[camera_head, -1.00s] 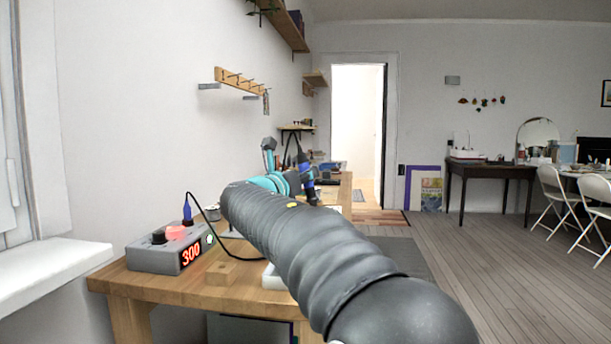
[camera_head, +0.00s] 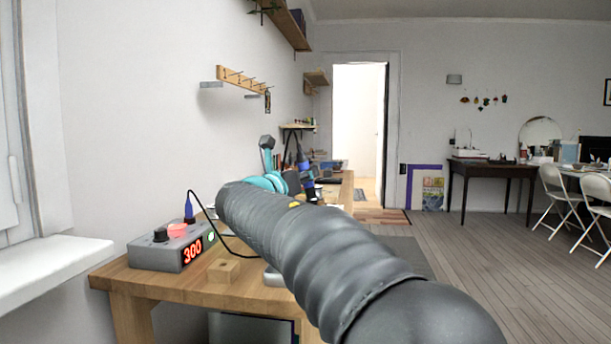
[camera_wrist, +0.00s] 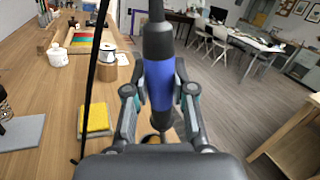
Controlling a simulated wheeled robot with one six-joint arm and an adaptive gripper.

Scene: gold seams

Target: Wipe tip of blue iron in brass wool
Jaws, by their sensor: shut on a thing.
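My gripper (camera_wrist: 160,94) is shut on the blue iron (camera_wrist: 160,75) around its blue grip. The iron has black sections above and below the grip and stands roughly upright in the wrist view. Its tip is hidden low in that view, behind my gripper body. A small round yellowish thing (camera_wrist: 151,139) shows just below the grip, mostly hidden; I cannot tell whether it is the brass wool or whether the tip touches it. In the head view a bit of blue (camera_head: 309,187) shows beyond my arm, which hides most of that area.
A yellow sponge (camera_wrist: 97,119) lies on the wooden bench (camera_wrist: 45,110). A spool (camera_wrist: 107,55) and white roll (camera_wrist: 57,56) stand farther along. A black cable (camera_wrist: 95,75) runs beside the iron. The grey station (camera_head: 165,252) reads 300. A wooden block (camera_head: 223,270) sits near it.

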